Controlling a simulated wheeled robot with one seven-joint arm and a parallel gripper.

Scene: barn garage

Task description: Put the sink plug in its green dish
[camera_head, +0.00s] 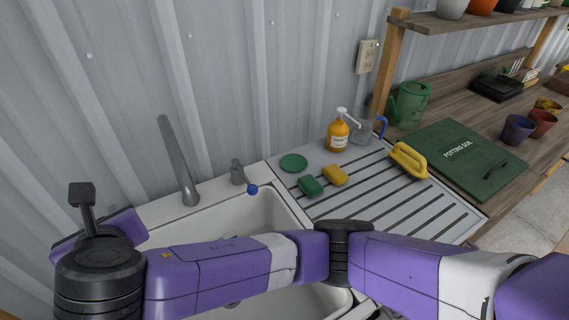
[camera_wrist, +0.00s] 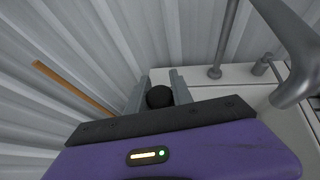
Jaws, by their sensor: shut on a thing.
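The green dish (camera_head: 293,162) is a small round, flat dish on the drainboard, behind the sponges. It looks empty. My gripper (camera_wrist: 160,94) is shut on a dark round thing, the sink plug (camera_wrist: 159,97), which sits between the two grey fingers. The fingers and plug are hidden in the head view, where my wrist shows at far left, beside the sink's left end and well left of the dish. The dish is not in the wrist view.
The tap (camera_head: 178,160) rises behind the sink (camera_head: 272,208), between my wrist and the dish; its spout looms close in the wrist view (camera_wrist: 298,85). A green sponge (camera_head: 311,187), yellow sponge (camera_head: 335,175) and orange soap bottle (camera_head: 338,135) stand near the dish.

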